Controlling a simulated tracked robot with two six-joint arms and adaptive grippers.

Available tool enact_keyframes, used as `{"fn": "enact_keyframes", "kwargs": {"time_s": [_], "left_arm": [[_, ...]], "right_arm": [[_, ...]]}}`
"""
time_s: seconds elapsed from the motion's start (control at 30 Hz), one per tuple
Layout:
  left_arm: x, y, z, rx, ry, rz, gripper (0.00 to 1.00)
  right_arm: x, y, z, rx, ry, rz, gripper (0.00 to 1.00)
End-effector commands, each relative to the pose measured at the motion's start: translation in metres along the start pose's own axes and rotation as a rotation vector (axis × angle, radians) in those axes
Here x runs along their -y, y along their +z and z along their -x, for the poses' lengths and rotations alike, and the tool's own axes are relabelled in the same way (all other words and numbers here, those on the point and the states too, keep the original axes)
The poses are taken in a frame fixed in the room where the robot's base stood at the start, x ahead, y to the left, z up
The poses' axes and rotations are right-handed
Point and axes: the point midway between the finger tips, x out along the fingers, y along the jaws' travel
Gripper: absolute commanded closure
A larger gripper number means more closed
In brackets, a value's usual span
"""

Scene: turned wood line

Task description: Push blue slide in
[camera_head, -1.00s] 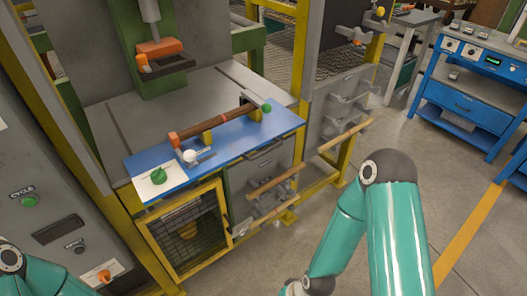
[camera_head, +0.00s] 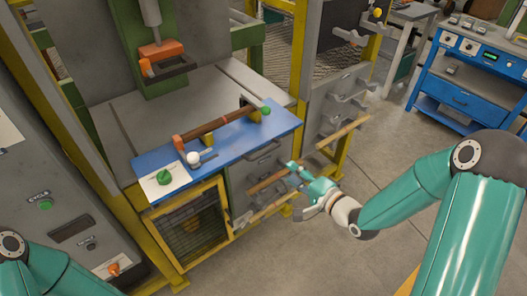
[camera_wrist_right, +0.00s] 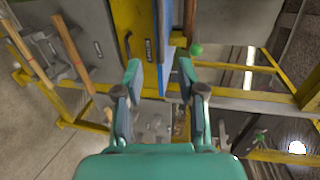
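The blue slide (camera_head: 226,150) is a flat blue plate on the grey machine table, sticking out over its front edge. A dark wooden spindle (camera_head: 215,125) lies along it on yellow supports. The slide's blue edge also shows in the right wrist view (camera_wrist_right: 163,45), beyond and between the fingers. My right gripper (camera_head: 298,190) is in front of the cabinet, below and to the right of the slide, apart from it. Its two fingers are spread, with nothing held between them in the right wrist view (camera_wrist_right: 160,72). My left arm shows at the lower left, but its gripper is out of view.
A yellow frame post (camera_head: 299,50) stands right of the slide. Wooden rods (camera_head: 344,131) on grey hooks stick out from the cabinet near my right gripper. A grey panel (camera_head: 70,200) stands at left, and a blue bench (camera_head: 470,85) at back right. Open floor lies between.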

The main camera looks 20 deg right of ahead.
Motion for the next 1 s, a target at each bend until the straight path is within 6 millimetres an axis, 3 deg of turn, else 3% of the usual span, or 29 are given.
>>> {"fn": "enact_keyframes", "kwargs": {"time_s": [0.4, 0.6, 0.8, 1.0], "left_arm": [[-0.009, 0.000, 0.024, 0.000, 0.000, 0.000, 1.00], [-0.012, 0.000, 0.032, 0.000, 0.000, 0.000, 1.00], [-0.013, 0.000, 0.035, 0.000, 0.000, 0.000, 1.00], [-0.013, 0.000, 0.035, 0.000, 0.000, 0.000, 1.00]], "right_arm": [[0.001, 0.002, -0.089, 0.004, 0.002, 0.001, 0.61], [0.000, 0.001, -0.123, 0.001, 0.003, 0.002, 0.61], [0.000, 0.000, -0.139, 0.000, 0.002, 0.001, 0.61], [-0.002, 0.000, -0.142, -0.001, 0.004, 0.000, 0.61]]}}
